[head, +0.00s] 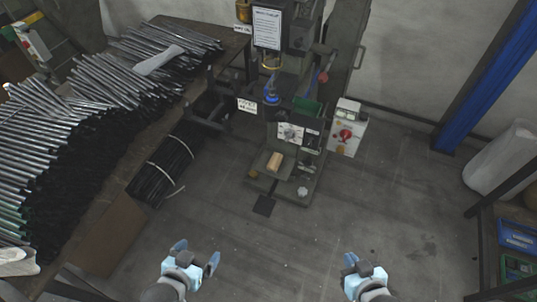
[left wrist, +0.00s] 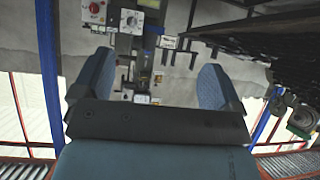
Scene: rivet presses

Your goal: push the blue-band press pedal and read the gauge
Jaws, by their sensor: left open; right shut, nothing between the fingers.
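The press with a blue band (head: 272,97) stands at the back centre. A white panel with a small round dial (head: 290,133) is on its front; the reading is too small to make out. The panel also shows in the left wrist view (left wrist: 131,21). A flat black pad, seemingly the pedal (head: 263,205), lies on the floor in front of the press base. A tan block (head: 274,161) sits on the base above it. My left gripper (head: 196,255) is open and empty, in front of the pad and to its left. My right gripper (head: 351,262) is shut and empty, to the right.
A control box with a red button (head: 346,134) stands right of the press. Piled metal rods (head: 110,75) cover a bench at left, with a strapped black bundle (head: 162,168) beside it. The floor before the press is clear.

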